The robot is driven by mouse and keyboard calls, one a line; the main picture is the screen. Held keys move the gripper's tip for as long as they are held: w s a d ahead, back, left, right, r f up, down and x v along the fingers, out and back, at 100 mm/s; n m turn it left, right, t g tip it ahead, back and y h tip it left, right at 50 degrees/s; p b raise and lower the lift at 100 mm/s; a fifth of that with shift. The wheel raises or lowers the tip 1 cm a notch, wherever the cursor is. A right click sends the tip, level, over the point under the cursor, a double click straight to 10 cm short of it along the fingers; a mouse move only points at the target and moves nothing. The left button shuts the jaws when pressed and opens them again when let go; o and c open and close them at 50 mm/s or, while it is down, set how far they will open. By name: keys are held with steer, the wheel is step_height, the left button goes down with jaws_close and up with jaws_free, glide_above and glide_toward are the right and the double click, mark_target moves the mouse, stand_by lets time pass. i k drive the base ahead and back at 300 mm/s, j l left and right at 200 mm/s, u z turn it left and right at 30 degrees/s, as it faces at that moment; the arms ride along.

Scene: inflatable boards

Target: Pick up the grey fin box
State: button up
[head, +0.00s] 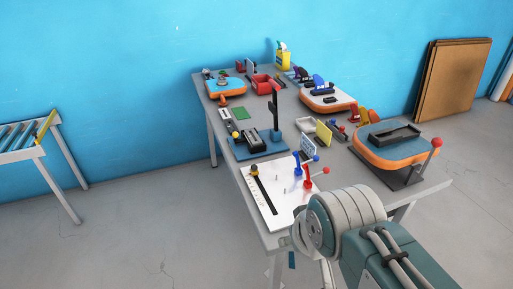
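A dark grey, shallow, tray-like piece (388,137) lies on the teal top of an orange-edged board block (372,154) at the table's right end; it may be the grey fin box, but I cannot tell for sure. Smaller dark parts (318,98) lie on a white-topped, orange-edged board block (345,103) farther back. My arm shows at the bottom right, in front of the table's near edge. My gripper's fingers cannot be made out, and nothing held is visible.
The grey table (228,153) is crowded. A white plate with a slotted black strip (262,190), red and blue clamps (307,176) and a blue stand with an upright post (275,110) occupy its near and middle parts. A red-knobbed lever (436,143) stands beside the right board block.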

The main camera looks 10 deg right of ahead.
mark_target(254, 139)
steer(key=j+z, duration=0.3)
steer(key=j, duration=0.45)
steer(key=j+z, duration=0.35)
steer(key=j, duration=0.45)
steer(key=i+j+z, duration=0.15)
steer(key=j, duration=0.2)
steer(key=i+j+z, duration=0.15)
steer(key=j, duration=0.2)
steer(key=i+j+z, duration=0.15)
steer(key=j, duration=0.25)
steer(key=i+j+z, duration=0.15)
steer(key=j, duration=0.25)
steer(key=i+j+z, duration=0.15)
steer(key=j, duration=0.25)
steer(key=i+j+z, duration=0.45)
steer(key=i+z, duration=0.35)
steer(key=i, duration=0.3)
